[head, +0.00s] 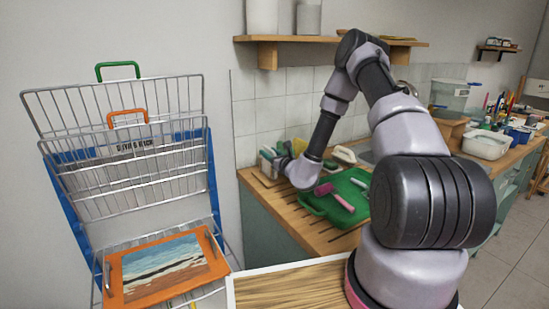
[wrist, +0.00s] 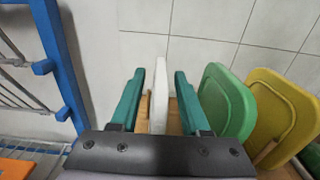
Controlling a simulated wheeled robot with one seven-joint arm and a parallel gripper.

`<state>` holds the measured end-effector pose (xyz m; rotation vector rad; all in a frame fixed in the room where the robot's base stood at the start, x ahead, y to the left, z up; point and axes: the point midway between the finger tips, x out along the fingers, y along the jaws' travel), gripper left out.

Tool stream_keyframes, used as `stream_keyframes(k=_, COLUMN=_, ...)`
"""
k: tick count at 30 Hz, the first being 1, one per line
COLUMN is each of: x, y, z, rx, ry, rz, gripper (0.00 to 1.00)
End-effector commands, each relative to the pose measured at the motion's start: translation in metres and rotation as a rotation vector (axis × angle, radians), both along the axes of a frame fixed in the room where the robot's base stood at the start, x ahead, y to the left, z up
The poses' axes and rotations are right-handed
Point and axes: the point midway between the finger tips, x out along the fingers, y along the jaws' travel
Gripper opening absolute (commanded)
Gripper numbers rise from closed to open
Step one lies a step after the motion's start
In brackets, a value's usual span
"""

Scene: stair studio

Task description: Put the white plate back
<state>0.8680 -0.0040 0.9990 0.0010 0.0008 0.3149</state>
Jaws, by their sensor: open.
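The white plate (wrist: 159,98) shows edge-on in the wrist view, as a thin upright strip. My gripper (wrist: 159,77) is open, with one teal finger on each side of the strip and a gap visible on both sides. The plate's lower part is hidden behind the gripper body. In the head view my gripper (head: 280,157) is low over the left end of the counter by the tiled wall. I cannot make out the plate clearly there.
A green board (wrist: 226,100) and a yellow board (wrist: 287,108) stand right of the fingers. A blue-framed wire rack (head: 130,165) stands left of the counter. A green tray (head: 340,198) with pink-handled tools lies on the wooden counter (head: 300,222). A shelf (head: 268,52) hangs above.

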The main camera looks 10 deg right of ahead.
Motion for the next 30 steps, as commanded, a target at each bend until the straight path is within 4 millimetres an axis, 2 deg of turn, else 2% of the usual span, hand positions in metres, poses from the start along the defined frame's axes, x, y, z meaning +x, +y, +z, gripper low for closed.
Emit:
stream_keyframes(k=15, x=-0.093, y=-0.031, z=-0.001, rx=0.0, ry=0.005, rz=-0.002, gripper=0.46)
stream_keyframes(k=22, x=-0.11, y=-0.033, z=0.005, rx=-0.002, ry=-0.008, rz=0.017, gripper=0.46)
stream_keyframes(k=26, x=-0.111, y=-0.014, z=0.038, rx=-0.009, ry=-0.064, rz=0.124, gripper=0.46)
stream_keyframes(k=30, x=-0.123, y=0.026, z=0.099, rx=-0.046, ry=-0.162, rz=0.348, gripper=0.46)
